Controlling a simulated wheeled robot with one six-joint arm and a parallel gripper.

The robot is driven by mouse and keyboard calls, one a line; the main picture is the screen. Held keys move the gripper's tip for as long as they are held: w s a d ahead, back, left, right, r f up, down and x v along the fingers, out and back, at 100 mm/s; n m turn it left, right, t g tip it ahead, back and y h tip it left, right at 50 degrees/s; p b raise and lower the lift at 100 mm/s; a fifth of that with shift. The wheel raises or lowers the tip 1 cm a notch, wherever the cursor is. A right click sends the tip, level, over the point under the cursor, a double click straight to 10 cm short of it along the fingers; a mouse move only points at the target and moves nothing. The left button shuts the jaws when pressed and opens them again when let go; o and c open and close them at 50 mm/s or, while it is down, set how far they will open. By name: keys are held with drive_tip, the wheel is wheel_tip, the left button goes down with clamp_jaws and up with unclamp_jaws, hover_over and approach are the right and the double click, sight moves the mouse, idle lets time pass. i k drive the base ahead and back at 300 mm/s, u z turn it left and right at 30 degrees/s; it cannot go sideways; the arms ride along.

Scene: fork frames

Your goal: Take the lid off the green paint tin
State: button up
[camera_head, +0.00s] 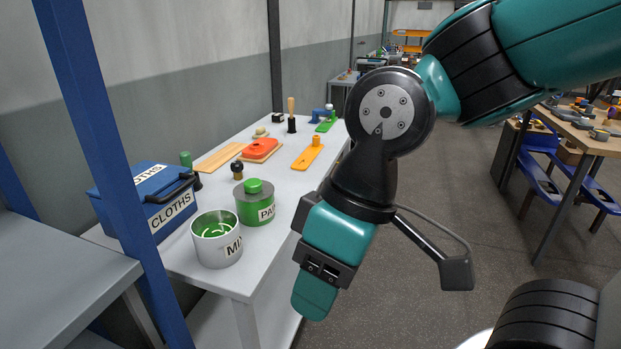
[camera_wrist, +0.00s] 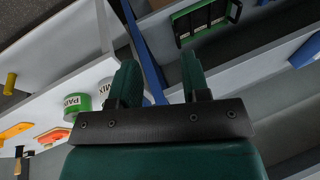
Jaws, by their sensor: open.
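The green paint tin (camera_head: 258,210) stands upright on the white bench, with a grey-green lid (camera_head: 254,191) topped by a round green knob (camera_head: 253,185). The lid is on the tin. The tin also shows in the wrist view (camera_wrist: 76,104), left of my fingers. My gripper (camera_head: 314,296) hangs to the right of the tin, beyond the bench's edge and apart from it. In the wrist view my gripper (camera_wrist: 160,72) has its two green fingers apart with nothing between them.
An open metal mixing tin (camera_head: 217,247) with green paint inside stands just in front of the paint tin. A blue cloths box (camera_head: 146,201) is to the left, behind a blue post (camera_head: 108,150). Boards and tools lie farther back on the bench (camera_head: 285,183).

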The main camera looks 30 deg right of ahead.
sight(254, 189)
drive_tip(key=z, duration=0.1)
drive_tip(key=i, duration=1)
drive_tip(key=u, duration=0.05)
